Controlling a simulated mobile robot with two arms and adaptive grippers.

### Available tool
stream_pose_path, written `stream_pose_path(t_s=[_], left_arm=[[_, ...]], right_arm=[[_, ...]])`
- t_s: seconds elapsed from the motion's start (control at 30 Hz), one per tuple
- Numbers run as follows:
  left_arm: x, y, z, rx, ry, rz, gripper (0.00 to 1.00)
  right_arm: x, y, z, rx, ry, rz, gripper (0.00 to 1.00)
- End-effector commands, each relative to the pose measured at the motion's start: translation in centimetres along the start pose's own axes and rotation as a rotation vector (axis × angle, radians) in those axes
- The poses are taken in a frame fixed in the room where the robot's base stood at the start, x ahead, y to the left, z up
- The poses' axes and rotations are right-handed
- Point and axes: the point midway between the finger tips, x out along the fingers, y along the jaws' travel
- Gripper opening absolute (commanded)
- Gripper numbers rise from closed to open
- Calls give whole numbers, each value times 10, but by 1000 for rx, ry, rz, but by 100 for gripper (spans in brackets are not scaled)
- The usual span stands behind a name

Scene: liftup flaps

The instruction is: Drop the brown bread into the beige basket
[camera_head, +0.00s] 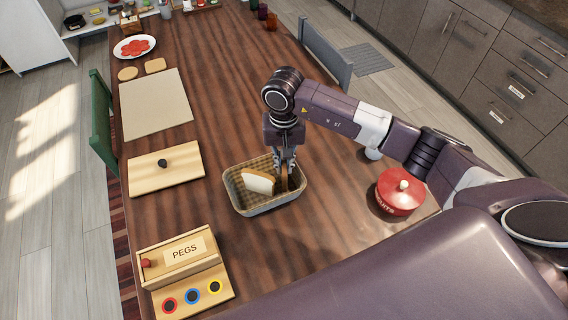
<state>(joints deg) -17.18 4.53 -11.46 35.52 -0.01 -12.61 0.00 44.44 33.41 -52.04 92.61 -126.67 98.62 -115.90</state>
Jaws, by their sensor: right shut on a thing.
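The beige basket (262,209) stands on the wooden table, with a checked lining inside. A pale bread piece with a brown crust (258,183) lies in it on the left. My right gripper (285,176) points down into the right half of the basket. It is shut on a narrow brown piece, the brown bread (283,185), which is partly hidden by the fingers. I cannot tell whether the brown bread touches the basket floor. My left gripper is not in view.
A red lidded pot (400,193) stands right of the basket, under my right arm. A PEGS box (180,256) is at the front left. A wooden board (166,170) with a small dark item lies left. The table beyond the basket is mostly clear.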

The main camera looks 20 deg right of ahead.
Motion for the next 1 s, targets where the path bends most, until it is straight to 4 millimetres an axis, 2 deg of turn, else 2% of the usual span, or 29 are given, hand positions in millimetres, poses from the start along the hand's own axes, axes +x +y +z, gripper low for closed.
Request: stream_pose_path(t_s=[0.03,0.2,0.47,0.63,0.73,0.8,1.0], left_arm=[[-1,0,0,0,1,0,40],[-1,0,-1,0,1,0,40],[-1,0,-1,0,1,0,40],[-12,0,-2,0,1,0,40],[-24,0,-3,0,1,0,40],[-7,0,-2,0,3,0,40],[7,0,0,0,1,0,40]], right_arm=[[-1,0,0,0,0,0,10],[-1,0,0,1,1,0,27],[-2,0,0,1,0,0,27],[-10,0,0,1,0,0,27],[-20,0,0,2,-1,0,27],[-31,0,-3,-1,9,-3,27],[-78,0,-2,0,7,-2,27]])
